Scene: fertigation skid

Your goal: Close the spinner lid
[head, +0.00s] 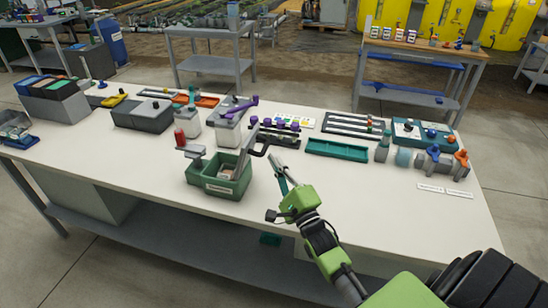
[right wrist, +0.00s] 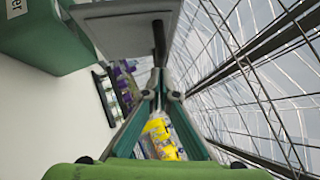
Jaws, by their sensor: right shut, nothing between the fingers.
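The spinner looks to be the green box (head: 208,184) with a white label, at the front middle of the table in the head view. Its grey lid (head: 243,152) stands raised and tilted at the box's right side, with a black handle (head: 262,151) sticking out to the right. My right gripper (head: 276,163) is shut and empty, just right of the lid and close to the handle. In the right wrist view, the grey lid (right wrist: 120,22) and its dark handle (right wrist: 159,42) show right ahead of the closed fingertips (right wrist: 160,80); contact cannot be told. My left gripper is out of view.
A red-capped bottle (head: 180,138) and grey containers (head: 230,127) with a purple lever stand behind the box. A teal tray (head: 337,149) lies to the right. Grey fittings with orange handles (head: 441,164) stand further right.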

